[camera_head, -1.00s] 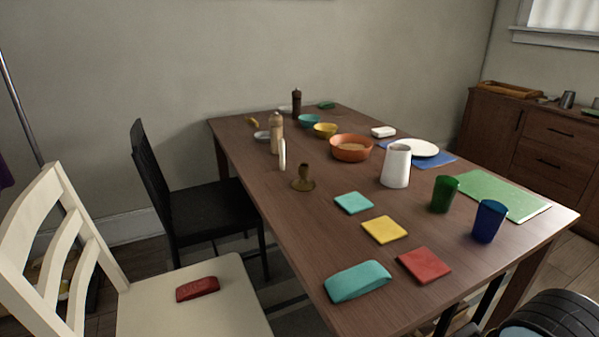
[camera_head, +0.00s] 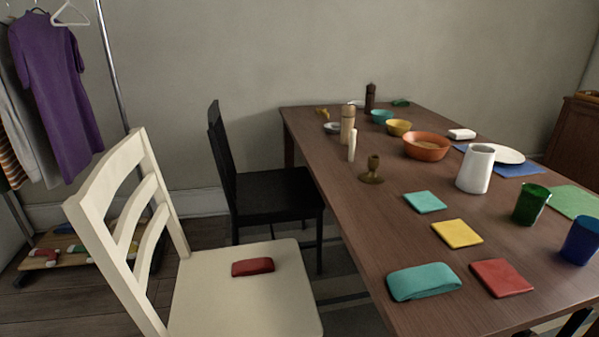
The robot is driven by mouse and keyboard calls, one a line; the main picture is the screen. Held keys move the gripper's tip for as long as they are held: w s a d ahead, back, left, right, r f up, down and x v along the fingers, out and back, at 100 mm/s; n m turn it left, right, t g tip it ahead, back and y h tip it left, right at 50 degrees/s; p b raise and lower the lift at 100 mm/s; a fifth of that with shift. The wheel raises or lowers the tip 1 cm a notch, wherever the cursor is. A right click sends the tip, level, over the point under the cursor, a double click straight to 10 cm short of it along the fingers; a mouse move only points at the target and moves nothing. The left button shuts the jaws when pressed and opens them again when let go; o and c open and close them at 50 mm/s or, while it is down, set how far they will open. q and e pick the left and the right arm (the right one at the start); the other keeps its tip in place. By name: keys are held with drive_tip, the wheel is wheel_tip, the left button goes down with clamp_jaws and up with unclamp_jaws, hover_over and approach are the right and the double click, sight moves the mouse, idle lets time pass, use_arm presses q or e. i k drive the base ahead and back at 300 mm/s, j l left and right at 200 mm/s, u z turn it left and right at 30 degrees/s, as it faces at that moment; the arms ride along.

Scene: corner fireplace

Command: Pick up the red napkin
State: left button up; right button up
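A folded dark red cloth, which looks like the red napkin (camera_head: 253,267), lies on the seat of the cream chair (camera_head: 225,303) at the lower left. A flat, square red piece (camera_head: 501,278) lies on the wooden table (camera_head: 350,215) near its front edge; it looks like a coaster. A folded teal cloth (camera_head: 424,282) lies to the left of that square. Neither of my grippers shows in the head view.
A black chair (camera_head: 270,198) stands behind the cream one, against the table's left side. The table holds a white pitcher (camera_head: 476,168), a green cup (camera_head: 531,204), a blue cup (camera_head: 581,240), bowls and a candlestick (camera_head: 372,170). A clothes rack with a purple garment (camera_head: 58,90) stands left.

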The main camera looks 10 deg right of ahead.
sight(261, 265)
drive_tip(key=i+j+u, duration=0.1)
drive_tip(key=i+j, duration=0.2)
drive_tip(key=j, duration=0.2)
drive_tip(key=i+j+u, duration=0.1)
drive_tip(key=i+j, duration=0.2)
drive_tip(key=j, duration=0.15)
